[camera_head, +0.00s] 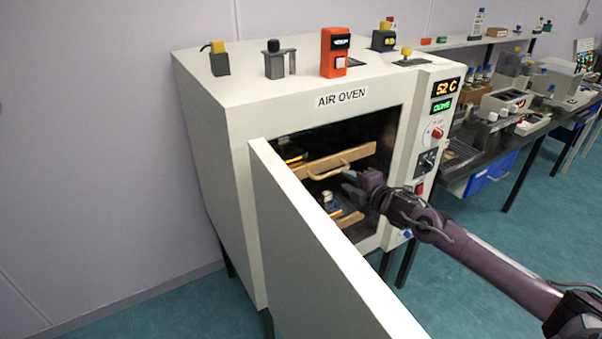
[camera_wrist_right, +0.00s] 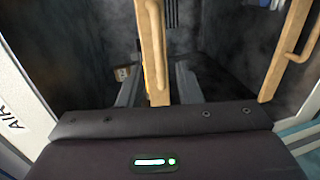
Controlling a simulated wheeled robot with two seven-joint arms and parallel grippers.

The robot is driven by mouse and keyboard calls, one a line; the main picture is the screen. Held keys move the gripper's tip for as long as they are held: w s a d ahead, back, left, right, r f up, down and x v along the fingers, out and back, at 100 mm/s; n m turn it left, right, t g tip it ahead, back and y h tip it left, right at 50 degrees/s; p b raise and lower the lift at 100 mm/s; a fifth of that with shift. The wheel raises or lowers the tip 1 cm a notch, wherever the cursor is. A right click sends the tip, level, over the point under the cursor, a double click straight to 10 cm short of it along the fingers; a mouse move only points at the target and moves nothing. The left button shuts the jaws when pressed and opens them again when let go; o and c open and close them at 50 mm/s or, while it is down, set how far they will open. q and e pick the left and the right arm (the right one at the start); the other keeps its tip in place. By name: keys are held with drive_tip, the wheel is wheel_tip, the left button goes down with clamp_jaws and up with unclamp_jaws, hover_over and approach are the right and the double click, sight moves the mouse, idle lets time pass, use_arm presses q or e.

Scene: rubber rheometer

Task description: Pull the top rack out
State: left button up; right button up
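The top rack (camera_head: 318,163) sits in the open air oven (camera_head: 215,125). It has a wooden front with a curved wooden handle (camera_head: 329,173). My right gripper (camera_head: 350,180) is at the oven opening, close to the handle's right end. In the right wrist view, the top rack's wooden front (camera_wrist_right: 153,60) lies between the two grey fingers, which are spread apart; I see no grip on the handle. My left gripper is in neither view.
The oven door (camera_head: 310,245) stands open in front of the left part of the cavity. A lower rack (camera_head: 350,219) with a small item on it is below; it also shows in the wrist view (camera_wrist_right: 287,55). The control panel (camera_head: 437,130) borders the opening on the right.

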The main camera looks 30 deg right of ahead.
sight(335, 173)
drive_tip(key=shift+p+x, duration=0.35)
drive_tip(key=shift+x, duration=3.55)
clamp_jaws()
